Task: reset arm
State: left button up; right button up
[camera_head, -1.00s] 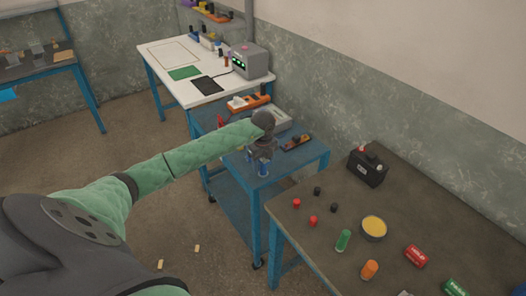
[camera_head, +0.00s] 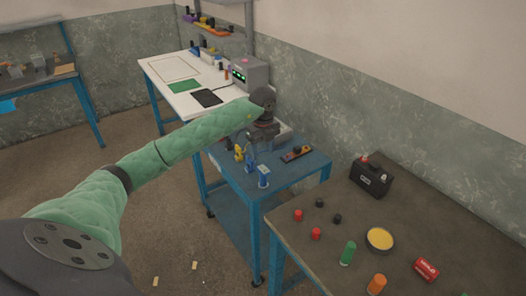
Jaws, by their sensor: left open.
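My left arm, in a green padded sleeve, reaches in from the left to the blue cart (camera_head: 302,171). Its dark left gripper (camera_head: 256,152) hangs over the cart's top, pointing down and open. Small blue and yellow pieces (camera_head: 239,153) show just under and beside it. A blue cylinder (camera_head: 264,177) stands on the cart close in front of the gripper, apart from it. The fingertips are small and partly lost among these pieces. My right gripper is out of view.
An orange and black tool (camera_head: 297,153) lies on the cart. The brown table (camera_head: 308,251) at right holds a black battery box (camera_head: 371,177), a yellow-filled bowl (camera_head: 380,239) and several small cylinders. A white bench (camera_head: 178,80) with a grey device (camera_head: 249,73) stands behind.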

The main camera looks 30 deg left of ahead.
pick_arm(q)
jog(key=shift+r, duration=0.25)
jog(key=shift+d+f, duration=0.1)
dwell(0.3)
